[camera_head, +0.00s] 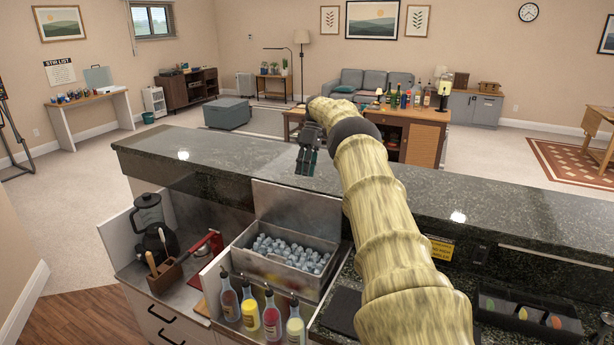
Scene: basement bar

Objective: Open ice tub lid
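The steel ice tub (262,272) sits in the lower bar counter and is full of pale ice cubes. Its metal lid (290,210) stands raised, roughly upright, along the tub's back side, so the ice is exposed. My gripper (305,164) hangs above the raised bar top, just above and behind the lid, and appears apart from it. It seems empty, but it is too small and dark to tell whether its fingers are open or shut. My arm reaches up from the lower right and hides part of the bar top.
Several bottles with pour spouts (271,318) stand in front of the tub. A coffee maker (148,215) and a wooden utensil holder (165,274) are on the left. A garnish tray (525,318) is at right. The dark raised bar top (220,155) is largely clear.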

